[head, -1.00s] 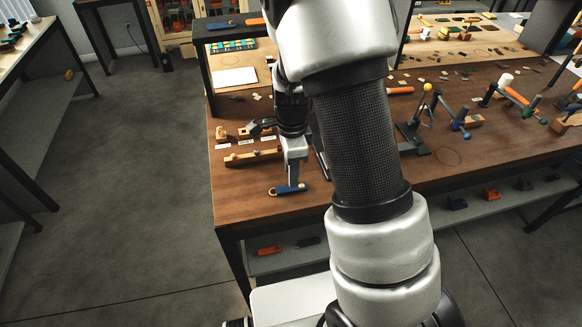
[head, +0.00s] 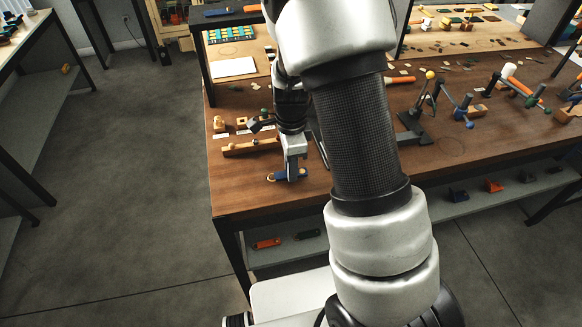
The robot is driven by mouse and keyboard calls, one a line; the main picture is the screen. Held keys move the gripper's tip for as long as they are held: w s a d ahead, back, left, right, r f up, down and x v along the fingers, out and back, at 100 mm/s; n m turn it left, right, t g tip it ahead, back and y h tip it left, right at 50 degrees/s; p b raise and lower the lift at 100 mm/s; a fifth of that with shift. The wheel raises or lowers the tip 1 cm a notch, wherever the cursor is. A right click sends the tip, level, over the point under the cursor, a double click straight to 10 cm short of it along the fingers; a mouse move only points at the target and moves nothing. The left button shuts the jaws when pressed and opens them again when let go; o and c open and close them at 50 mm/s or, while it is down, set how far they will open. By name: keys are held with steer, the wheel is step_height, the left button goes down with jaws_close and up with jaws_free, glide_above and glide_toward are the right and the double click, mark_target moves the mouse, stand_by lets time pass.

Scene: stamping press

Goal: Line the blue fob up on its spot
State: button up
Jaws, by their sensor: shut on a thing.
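The blue fob (head: 280,178) has a pale ring at its left end. It is at the front left part of the wooden workbench (head: 235,190), low at the bench top. My gripper (head: 291,178) points down and is shut on the fob; its fingers hide the middle of it. I cannot tell whether the fob touches the bench. No marked spot for it can be made out beneath the gripper.
A wooden rail (head: 250,147) and small wooden blocks (head: 219,124) lie behind the fob. Tools with coloured knobs (head: 463,112) stand to the right. The bench's left front corner is clear. My arm hides the bench's middle.

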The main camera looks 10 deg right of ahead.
steer(key=shift+r+p, duration=1.25)
steer(key=shift+r, duration=0.45)
